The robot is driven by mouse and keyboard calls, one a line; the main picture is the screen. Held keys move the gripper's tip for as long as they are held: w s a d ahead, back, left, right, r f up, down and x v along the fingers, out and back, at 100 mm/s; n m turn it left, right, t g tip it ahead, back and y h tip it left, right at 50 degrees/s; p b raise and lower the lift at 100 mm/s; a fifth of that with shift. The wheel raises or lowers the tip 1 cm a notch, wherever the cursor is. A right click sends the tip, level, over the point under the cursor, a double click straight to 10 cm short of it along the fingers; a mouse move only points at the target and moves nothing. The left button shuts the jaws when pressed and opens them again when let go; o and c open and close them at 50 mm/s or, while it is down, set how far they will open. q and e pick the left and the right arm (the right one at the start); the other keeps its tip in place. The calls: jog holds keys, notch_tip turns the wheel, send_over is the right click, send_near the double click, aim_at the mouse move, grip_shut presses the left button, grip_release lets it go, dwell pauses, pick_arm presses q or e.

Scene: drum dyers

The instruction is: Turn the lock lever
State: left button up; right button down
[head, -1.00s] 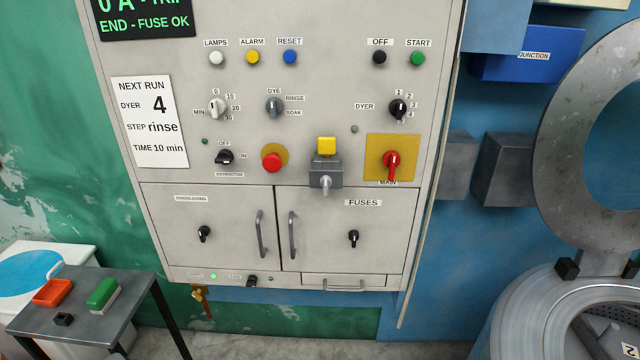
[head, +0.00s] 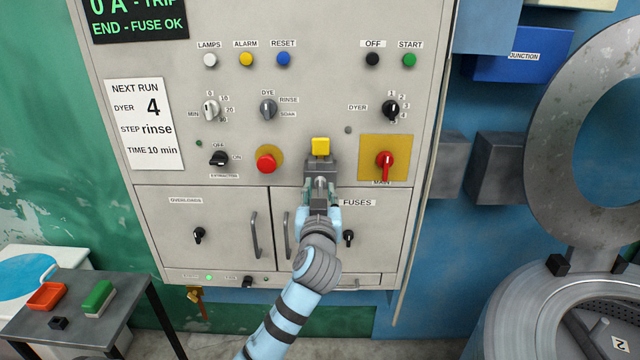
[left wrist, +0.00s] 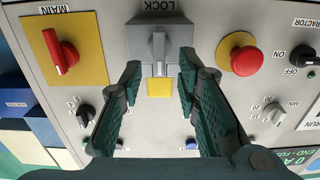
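The lock is a grey block (head: 318,168) with a yellow tab (head: 320,147) on top, on the panel below the coloured buttons. In the left wrist view, which is upside down, its light grey lever (left wrist: 159,52) lies in line with the yellow tab (left wrist: 160,87), under the word LOCK. My left gripper (head: 319,190) is in front of the lock and hides most of the lever in the head view. In the wrist view its dark green fingers (left wrist: 160,66) are open, one on each side of the lever, with visible gaps. My right gripper is not in view.
The red MAIN switch (head: 385,160) on its yellow plate is right of the lock. A red mushroom button (head: 266,162) is to the left. Below are two cabinet doors with handles (head: 254,235). A small table (head: 75,325) stands at lower left.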

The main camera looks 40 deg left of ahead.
aim_at(320, 185)
pick_arm(q)
jog(key=shift+x, duration=1.45)
jog(key=shift+c, duration=0.6)
grip_shut()
